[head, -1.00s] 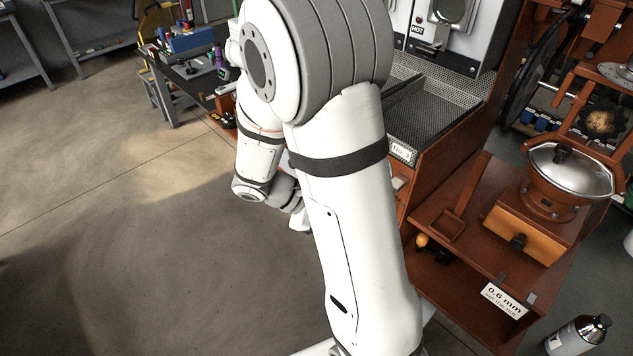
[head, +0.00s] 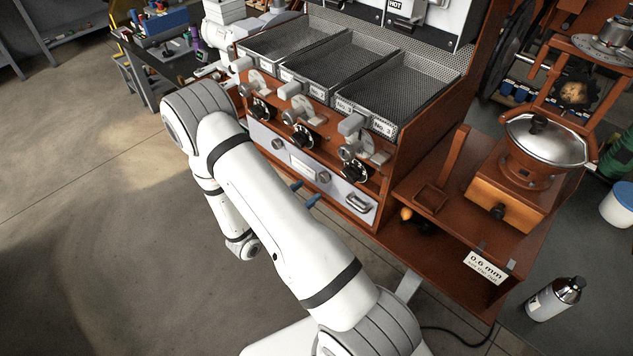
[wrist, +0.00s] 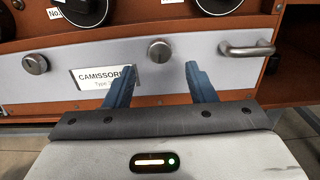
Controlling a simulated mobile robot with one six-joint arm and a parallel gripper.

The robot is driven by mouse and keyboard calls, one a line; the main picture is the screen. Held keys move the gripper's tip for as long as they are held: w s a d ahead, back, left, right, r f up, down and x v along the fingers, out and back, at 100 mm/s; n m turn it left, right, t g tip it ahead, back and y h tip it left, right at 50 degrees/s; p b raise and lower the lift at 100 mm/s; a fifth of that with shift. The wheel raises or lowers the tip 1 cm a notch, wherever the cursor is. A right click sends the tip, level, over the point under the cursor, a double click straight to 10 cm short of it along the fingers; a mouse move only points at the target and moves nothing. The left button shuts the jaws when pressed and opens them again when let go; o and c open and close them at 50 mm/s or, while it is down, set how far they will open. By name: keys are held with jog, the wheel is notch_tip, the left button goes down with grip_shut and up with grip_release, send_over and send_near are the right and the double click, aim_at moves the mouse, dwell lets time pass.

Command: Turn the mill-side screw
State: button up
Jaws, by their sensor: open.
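The mill-side screw (wrist: 160,51) is a round metal knob on the silver front panel (wrist: 205,75). It sits between the name plate and the bar handle, and it also shows in the head view (head: 323,176). A second, like screw (wrist: 35,63) is at the panel's left, also seen in the head view (head: 278,143). My gripper (wrist: 160,67) is open with two blue fingers pointing at the panel. In the wrist view the mill-side screw appears between and slightly above the fingertips. The fingers look apart from it and hold nothing.
A bar handle (wrist: 247,49) sticks out right of the screw. Black dials (head: 354,172) and levers are just above the panel. The name plate (wrist: 103,77) lies left of the screw. The mill (head: 530,165) stands on a wooden shelf at the right. Open floor lies left.

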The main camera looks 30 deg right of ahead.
aim_at(322, 180)
jog(key=shift+p+x, duration=0.35)
jog(key=shift+x, duration=2.35)
jog(key=shift+c, duration=0.3)
jog(key=c, duration=0.9)
